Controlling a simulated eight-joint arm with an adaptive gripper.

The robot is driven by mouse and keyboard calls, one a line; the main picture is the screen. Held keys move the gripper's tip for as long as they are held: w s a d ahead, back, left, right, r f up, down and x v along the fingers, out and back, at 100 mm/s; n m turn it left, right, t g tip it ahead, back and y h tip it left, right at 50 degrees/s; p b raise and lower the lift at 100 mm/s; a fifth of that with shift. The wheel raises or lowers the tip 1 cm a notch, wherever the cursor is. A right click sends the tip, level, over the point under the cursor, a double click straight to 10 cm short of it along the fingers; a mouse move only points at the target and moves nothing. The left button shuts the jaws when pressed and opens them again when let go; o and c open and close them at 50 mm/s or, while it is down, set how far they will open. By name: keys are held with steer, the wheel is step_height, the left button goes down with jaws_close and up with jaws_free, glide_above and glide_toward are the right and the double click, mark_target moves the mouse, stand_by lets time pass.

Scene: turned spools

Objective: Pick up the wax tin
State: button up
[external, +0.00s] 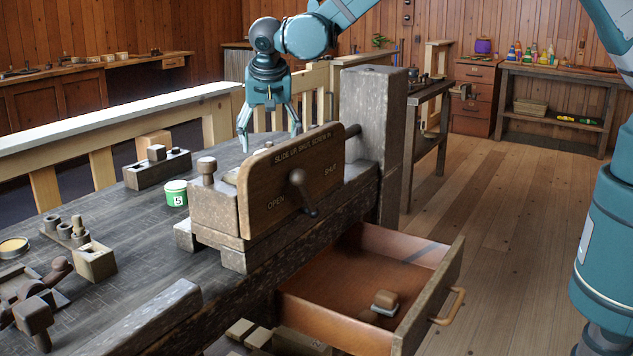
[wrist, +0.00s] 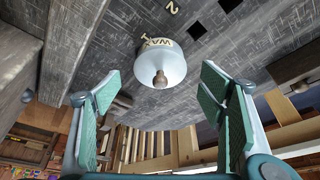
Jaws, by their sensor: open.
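The wax tin (wrist: 153,64) is a pale round tin with WAX lettering on its side and a small brown knob on top. In the wrist view it stands on the dark bench, between and beyond my fingertips, with a gap on each side. In the external view I cannot make it out; the wooden slide box probably hides it. My gripper (external: 270,140) hangs fingers down behind that box, above the bench. In the wrist view my gripper (wrist: 160,76) is open and empty, with green pads on both fingers.
The wooden slide box (external: 292,185) and a tall post (external: 372,140) stand close by my gripper. A green tin marked 5 (external: 176,194) stands left of the box. An open drawer (external: 365,280) juts out below. Wooden blocks crowd the bench's left end.

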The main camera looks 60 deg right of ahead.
steer(key=shift+b+x, duration=0.35)
steer(key=shift+x, duration=2.25)
steer(key=c, duration=1.3)
steer(key=shift+r+p, duration=0.55)
steer(key=shift+r, duration=4.5)
